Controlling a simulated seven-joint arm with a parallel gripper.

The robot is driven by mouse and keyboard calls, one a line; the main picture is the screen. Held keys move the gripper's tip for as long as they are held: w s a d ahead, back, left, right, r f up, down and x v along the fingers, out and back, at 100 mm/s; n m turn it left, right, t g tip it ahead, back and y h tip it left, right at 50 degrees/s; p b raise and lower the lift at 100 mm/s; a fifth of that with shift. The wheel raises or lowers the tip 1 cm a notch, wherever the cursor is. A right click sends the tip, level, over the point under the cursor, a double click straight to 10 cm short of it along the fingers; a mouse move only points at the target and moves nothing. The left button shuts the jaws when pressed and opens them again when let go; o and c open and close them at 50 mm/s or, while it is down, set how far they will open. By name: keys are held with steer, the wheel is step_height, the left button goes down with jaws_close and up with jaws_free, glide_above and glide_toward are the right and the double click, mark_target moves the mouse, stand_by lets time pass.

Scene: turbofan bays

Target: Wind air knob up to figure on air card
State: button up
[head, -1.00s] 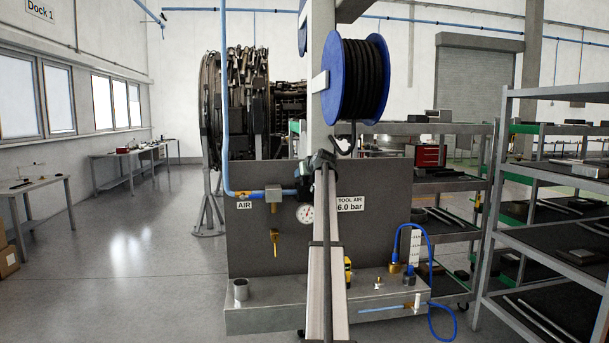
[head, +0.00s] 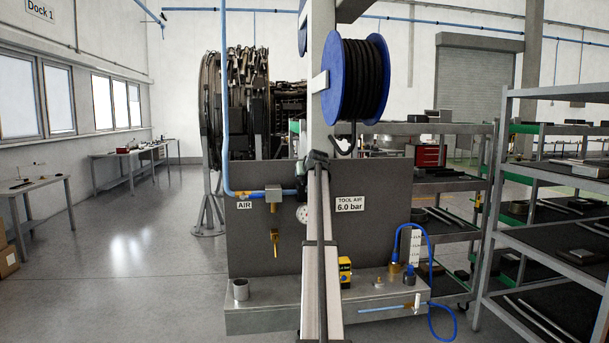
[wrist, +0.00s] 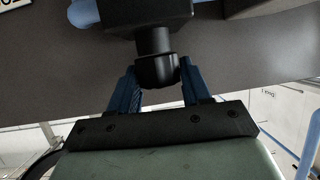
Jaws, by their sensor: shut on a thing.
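The black air knob (wrist: 157,70) sits under a dark regulator body (wrist: 147,15) in the wrist view. My gripper (wrist: 158,76) has its blue fingers on both sides of the knob and is shut on it. In the head view my arm hides the knob and the fingers. The air card (head: 350,204) on the grey panel reads "TOOL AIR 6.0 bar". The round white gauge (head: 302,214) is partly behind my arm, and its reading cannot be made out.
A blue air pipe (head: 225,110) runs down to a fitting above a yellow valve handle (head: 275,238). A metal cup (head: 241,289) and a yellow box (head: 345,271) stand on the ledge (head: 270,318). A blue hose reel (head: 355,80) hangs above. Shelving (head: 545,200) is at right.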

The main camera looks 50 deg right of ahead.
steer(key=o, duration=1)
steer(key=shift+c, duration=0.2)
steer(key=v, duration=1.3)
steer(key=shift+s+a+r, duration=0.25)
